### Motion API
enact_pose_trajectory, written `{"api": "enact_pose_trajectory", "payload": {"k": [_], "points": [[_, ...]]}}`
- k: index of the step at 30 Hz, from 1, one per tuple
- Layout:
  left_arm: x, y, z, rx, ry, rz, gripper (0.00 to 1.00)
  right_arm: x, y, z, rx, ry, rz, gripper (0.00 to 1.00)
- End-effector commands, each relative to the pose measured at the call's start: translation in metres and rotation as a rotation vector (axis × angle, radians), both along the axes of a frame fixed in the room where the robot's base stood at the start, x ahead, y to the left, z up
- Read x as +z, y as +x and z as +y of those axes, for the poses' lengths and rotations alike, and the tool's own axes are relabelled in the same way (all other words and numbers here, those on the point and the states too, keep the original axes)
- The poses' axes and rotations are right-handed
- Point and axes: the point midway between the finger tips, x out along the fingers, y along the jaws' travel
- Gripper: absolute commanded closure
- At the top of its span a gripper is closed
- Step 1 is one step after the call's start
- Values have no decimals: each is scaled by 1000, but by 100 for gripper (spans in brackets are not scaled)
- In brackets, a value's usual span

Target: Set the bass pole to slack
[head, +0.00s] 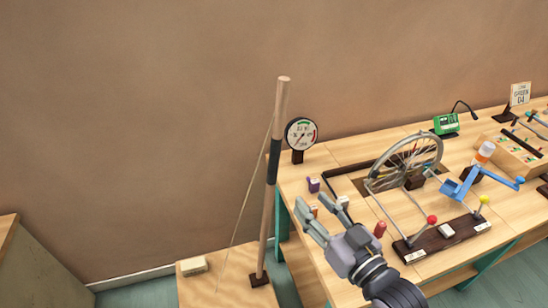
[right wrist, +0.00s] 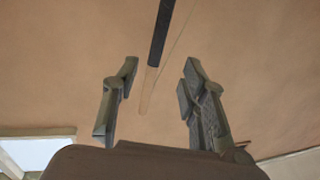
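The bass pole (head: 268,215) is a wooden pole with a black grip sleeve (head: 274,160). It stands on a small dark foot (head: 259,280), its top leaning slightly right. A thin string (head: 240,215) runs from the upper pole down to the wooden base board (head: 205,292). A round dial gauge (head: 300,134) stands just right of the pole; its marks are too small to read surely. My right gripper (head: 326,214) is open and empty, right of the pole and apart from it. In the right wrist view the sleeve (right wrist: 161,35) shows beyond the open fingers (right wrist: 159,82). My left gripper is not in view.
The workbench (head: 340,165) on the right holds a spoked wheel (head: 408,160), a blue crank (head: 460,188), red- and yellow-knobbed levers (head: 431,220), a green device (head: 446,124) and small coloured pieces. A pale block (head: 194,266) lies on the base board. The wall behind the pole is bare.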

Motion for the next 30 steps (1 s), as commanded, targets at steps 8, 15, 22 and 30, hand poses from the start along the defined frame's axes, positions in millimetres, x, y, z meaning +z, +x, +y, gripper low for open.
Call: {"api": "enact_pose_trajectory", "payload": {"k": [8,15,22,30], "points": [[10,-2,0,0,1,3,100,3,36,20,-2,3,-4,60],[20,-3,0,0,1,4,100,3,83,46,0,1,-2,60],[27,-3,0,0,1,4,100,2,122,69,0,1,0,60],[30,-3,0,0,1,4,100,1,147,82,0,0,-1,60]]}}
